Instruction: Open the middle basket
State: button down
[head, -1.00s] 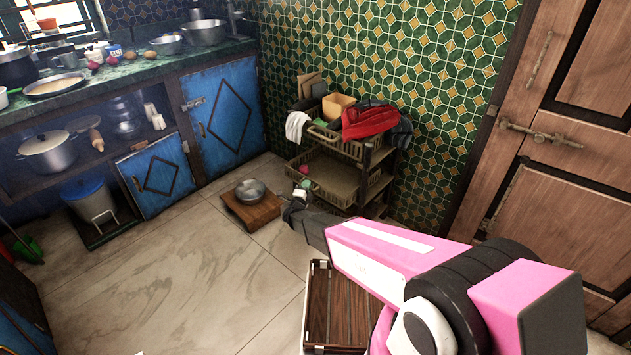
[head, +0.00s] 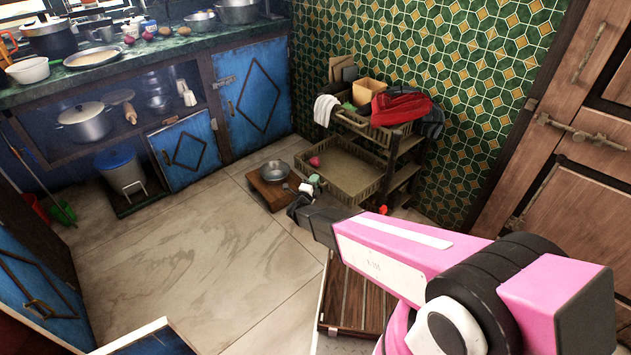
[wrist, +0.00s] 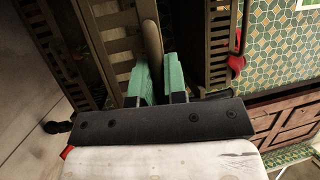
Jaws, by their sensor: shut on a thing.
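The middle basket (head: 345,172) of the rack is a tan slatted tray, standing well out from the rack beneath the top basket (head: 350,122). My gripper (head: 312,182) is at the middle basket's near left edge, and its green fingertips show in the head view. In the wrist view my gripper (wrist: 158,75) is shut on the upright rim (wrist: 151,35) of the basket, one green finger on each side. A small pink-red item (head: 314,161) is at the basket's left side. The lower part of the rack is partly hidden by my arm and the basket.
The top basket holds a red cloth (head: 402,106) and a box (head: 368,90). A metal bowl (head: 275,171) sits on a low wooden board (head: 268,194) just left of the basket. The tiled floor (head: 190,245) at left is clear.

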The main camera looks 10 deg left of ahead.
jog(key=c, duration=1.2)
grip_release()
jog(key=v, duration=1)
jog(key=shift+s+a+f, duration=0.1)
jog(key=shift+s+a, duration=0.05)
jog(key=shift+s, duration=0.2)
